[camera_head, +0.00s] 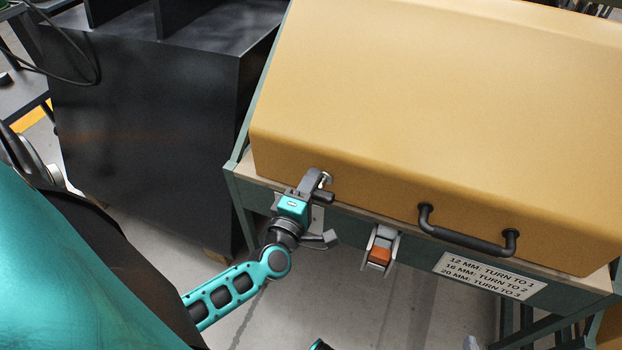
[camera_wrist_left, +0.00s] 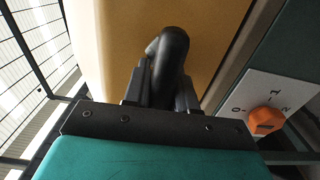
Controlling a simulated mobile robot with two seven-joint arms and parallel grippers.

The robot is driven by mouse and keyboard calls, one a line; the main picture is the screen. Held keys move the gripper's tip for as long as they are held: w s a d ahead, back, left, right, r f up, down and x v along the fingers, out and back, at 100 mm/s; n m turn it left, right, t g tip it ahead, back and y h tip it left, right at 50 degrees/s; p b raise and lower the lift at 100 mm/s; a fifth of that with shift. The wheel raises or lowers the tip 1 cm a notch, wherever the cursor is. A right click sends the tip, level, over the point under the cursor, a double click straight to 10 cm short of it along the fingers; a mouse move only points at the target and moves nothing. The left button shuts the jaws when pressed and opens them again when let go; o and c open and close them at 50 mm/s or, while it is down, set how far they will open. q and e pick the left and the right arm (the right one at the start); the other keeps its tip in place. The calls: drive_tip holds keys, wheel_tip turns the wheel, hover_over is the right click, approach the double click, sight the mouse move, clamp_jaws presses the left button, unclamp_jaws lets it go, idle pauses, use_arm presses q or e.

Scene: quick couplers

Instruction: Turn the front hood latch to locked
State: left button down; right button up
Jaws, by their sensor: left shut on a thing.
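The yellow hood (camera_head: 430,90) is down on its green frame. At the left end of its front edge is the front hood latch; a small metallic part (camera_head: 326,179) shows beside my fingers in the head view. My left gripper (camera_head: 316,186) is at this latch. In the left wrist view, a dark rounded latch handle (camera_wrist_left: 172,55) stands between the fingers of my left gripper (camera_wrist_left: 160,88), which are shut on it. The fingers and wrist hide most of the latch in the head view, so its exact turn cannot be told. My right gripper is not in view.
An orange knob (camera_wrist_left: 265,121) on a white plate numbered 0 to 2 is close to the gripper. A black bar handle (camera_head: 465,238), an orange part in a grey bracket (camera_head: 380,251) and a printed label (camera_head: 486,277) line the front. A dark cabinet (camera_head: 150,130) stands left.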

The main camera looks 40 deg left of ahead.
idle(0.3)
use_arm(q)
drive_tip(key=c, duration=1)
unclamp_jaws()
drive_tip(key=p+v, duration=0.1)
drive_tip(key=v, duration=1.2)
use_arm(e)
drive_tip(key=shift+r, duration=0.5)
use_arm(q)
drive_tip(key=d+r+m+g+h+p, duration=0.3)
drive_tip(key=m+p, duration=0.3)
drive_tip(key=m, duration=0.5)
drive_tip(key=d+r+m+g+h+p, duration=0.2)
drive_tip(key=d+m+g+h+p, duration=0.1)
drive_tip(key=m, duration=0.9)
drive_tip(key=w+d+p, duration=0.1)
drive_tip(key=p, duration=0.1)
drive_tip(key=shift+d+r+h+p, duration=0.2)
drive_tip(key=shift+r+h+p, duration=0.1)
drive_tip(key=shift+r+p, duration=0.1)
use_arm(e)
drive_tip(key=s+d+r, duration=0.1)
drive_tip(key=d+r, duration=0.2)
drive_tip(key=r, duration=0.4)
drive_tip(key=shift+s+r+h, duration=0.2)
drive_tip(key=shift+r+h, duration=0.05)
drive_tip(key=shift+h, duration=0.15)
